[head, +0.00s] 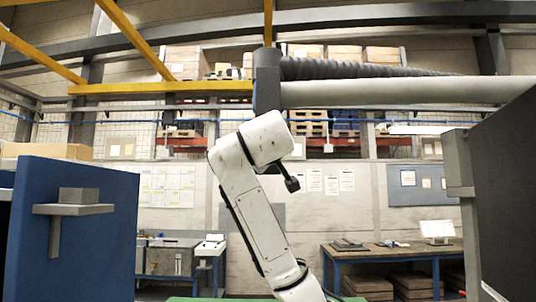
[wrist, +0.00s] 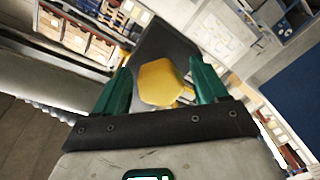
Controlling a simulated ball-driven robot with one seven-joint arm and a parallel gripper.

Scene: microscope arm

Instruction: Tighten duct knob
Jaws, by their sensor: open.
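A yellow knob (wrist: 157,82) with an angular outline shows in the wrist view, in front of a dark grey part (wrist: 163,42). My gripper (wrist: 160,68) has its two green fingers apart, one on each side of the knob. The knob appears between the fingers, but I cannot tell whether either finger touches it. In the head view a pale duct (head: 400,92) and a dark ribbed hose (head: 350,69) run right from a dark grey upright (head: 266,82). The knob and fingers cannot be made out in the head view.
A blue panel (head: 75,245) with a grey bracket stands at the left, and a dark panel (head: 508,200) at the right. A workbench (head: 385,252) is at the back right. Yellow beams (head: 160,88) cross overhead. The space between the panels around my arm looks open.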

